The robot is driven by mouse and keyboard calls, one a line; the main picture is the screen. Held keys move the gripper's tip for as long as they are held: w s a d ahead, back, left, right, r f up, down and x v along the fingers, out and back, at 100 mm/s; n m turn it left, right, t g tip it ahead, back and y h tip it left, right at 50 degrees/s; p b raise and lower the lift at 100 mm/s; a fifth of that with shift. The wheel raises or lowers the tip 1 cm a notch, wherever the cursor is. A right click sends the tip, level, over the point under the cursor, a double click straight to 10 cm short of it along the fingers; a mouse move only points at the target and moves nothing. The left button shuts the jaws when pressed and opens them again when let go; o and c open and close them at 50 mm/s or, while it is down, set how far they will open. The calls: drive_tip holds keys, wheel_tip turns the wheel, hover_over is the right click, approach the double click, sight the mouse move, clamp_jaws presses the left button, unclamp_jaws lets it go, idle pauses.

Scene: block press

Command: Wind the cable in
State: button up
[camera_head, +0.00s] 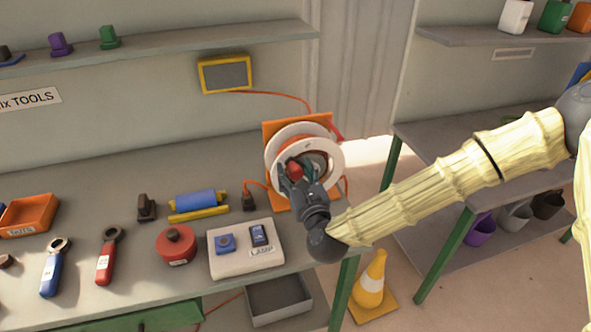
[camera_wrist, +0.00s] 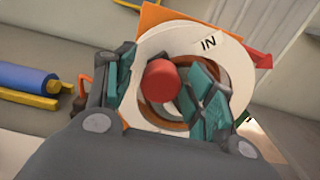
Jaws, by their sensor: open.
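The cable reel (camera_head: 333,150) has white round flanges and an orange back plate, and stands on the bench near its right end. In the wrist view its white face (camera_wrist: 188,40) carries the word "IN", with orange-brown cable (camera_wrist: 187,105) around the middle. A red knob (camera_wrist: 160,82) sticks out from the reel face. My gripper (camera_head: 294,178) is at the front of the reel. In the wrist view its open teal-padded fingers (camera_wrist: 160,95) stand on either side of the red knob. I cannot tell whether they touch it. The gripper hides the lower part of the reel.
An orange cable runs from the reel to a black plug (camera_head: 248,202) and up to a yellow-framed panel (camera_head: 226,74). A white lamp switch box (camera_head: 246,262) sits front left of the reel. A traffic cone (camera_head: 371,280) stands on the floor. A blue roller (camera_head: 195,198) lies left.

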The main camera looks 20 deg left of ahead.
drive_tip(key=shift+w, duration=0.1)
drive_tip(key=shift+c, duration=0.3)
clamp_jaws()
drive_tip(key=shift+b, duration=0.3)
